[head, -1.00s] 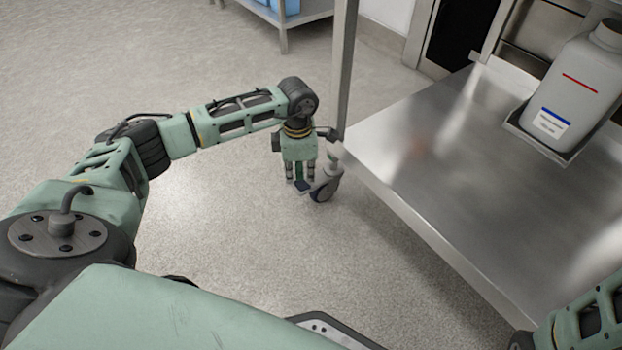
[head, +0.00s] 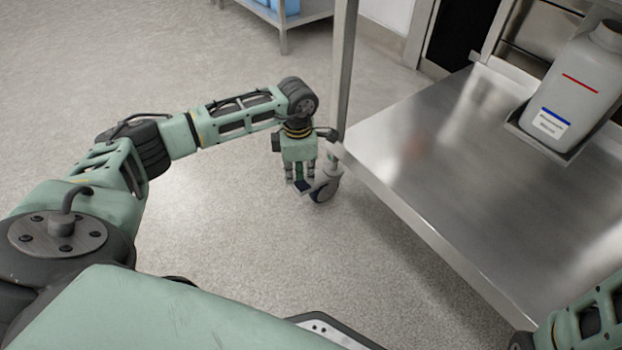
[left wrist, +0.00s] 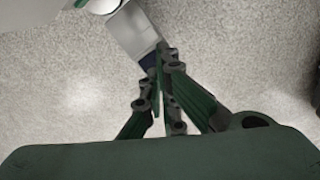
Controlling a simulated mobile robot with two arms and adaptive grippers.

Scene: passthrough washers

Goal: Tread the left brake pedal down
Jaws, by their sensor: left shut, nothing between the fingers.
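The left brake pedal is a small dark tab (head: 302,187) on the caster (head: 325,188) below the near left leg of the steel table. In the left wrist view the dark pedal (left wrist: 148,61) shows at the end of a grey bracket (left wrist: 133,30). My left gripper (head: 300,180) points down at the pedal, shut and empty. Its fingertips (left wrist: 160,65) overlap the pedal's edge in the left wrist view. I cannot tell for sure whether they touch or how far the pedal is pressed. Only part of my right arm shows at the lower right; its gripper is out of view.
The steel table (head: 430,160) fills the right side, its edge and post (head: 342,70) close to my left wrist. A white jug (head: 575,90) stands in a holder on it. A shelf with blue items (head: 285,8) is at the back. The floor at left is clear.

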